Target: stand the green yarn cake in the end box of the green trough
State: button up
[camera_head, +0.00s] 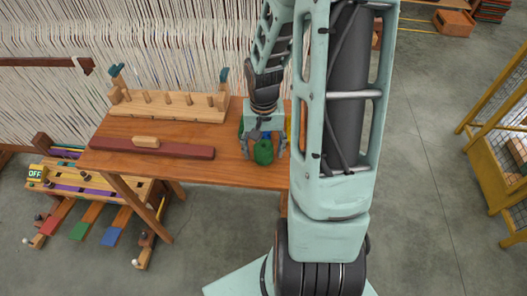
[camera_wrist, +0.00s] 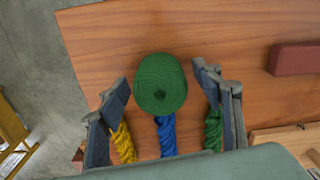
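The green yarn cake (camera_wrist: 160,84) is a round wound ball with a small dark hollow in its middle. It also shows in the head view (camera_head: 263,152), at the front part of the wooden table. My gripper (camera_wrist: 162,80) is over the cake with one finger on each side. The fingers stand apart, with a narrow gap showing beside the cake, so it looks open. In the head view my gripper (camera_head: 264,147) points down. I cannot make out a green trough or its end box in either view.
Twisted skeins in yellow (camera_wrist: 123,143), blue (camera_wrist: 166,135) and green (camera_wrist: 213,128) lie beside the cake. A dark red bar (camera_head: 180,150) with a wooden piece on it (camera_head: 146,141) and a pegged wooden rack (camera_head: 170,106) are left on the table (camera_head: 225,172). Bare tabletop lies between.

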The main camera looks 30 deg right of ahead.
jog(key=c, duration=1.2)
jog(key=shift+r, duration=0.1)
